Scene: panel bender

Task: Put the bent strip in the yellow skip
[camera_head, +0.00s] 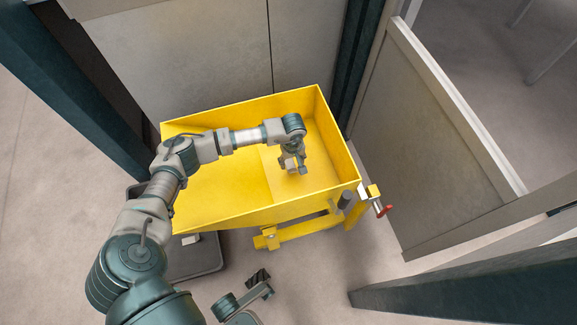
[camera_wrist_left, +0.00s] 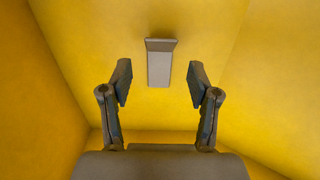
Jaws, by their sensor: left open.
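The bent strip (camera_wrist_left: 159,68) is a small grey piece with a folded end. In the left wrist view it lies on the yellow floor inside the yellow skip (camera_head: 215,205), with nothing gripping it. My left gripper (camera_head: 294,167) hangs pointing down inside the skip, toward its right part. In the left wrist view its two fingers (camera_wrist_left: 160,85) are apart and empty, and the strip shows beyond them, between the fingertips. In the head view I cannot tell the strip from the gripper. Part of what looks like my right gripper (camera_head: 258,278) shows at the bottom edge; its jaw state is unclear.
A grey panel wall (camera_head: 200,50) stands behind the skip, with dark posts beside it. A low grey panel (camera_head: 430,150) stands to the right. A red-tipped handle (camera_head: 384,210) sticks out at the skip's right front corner. Floor is open at front right.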

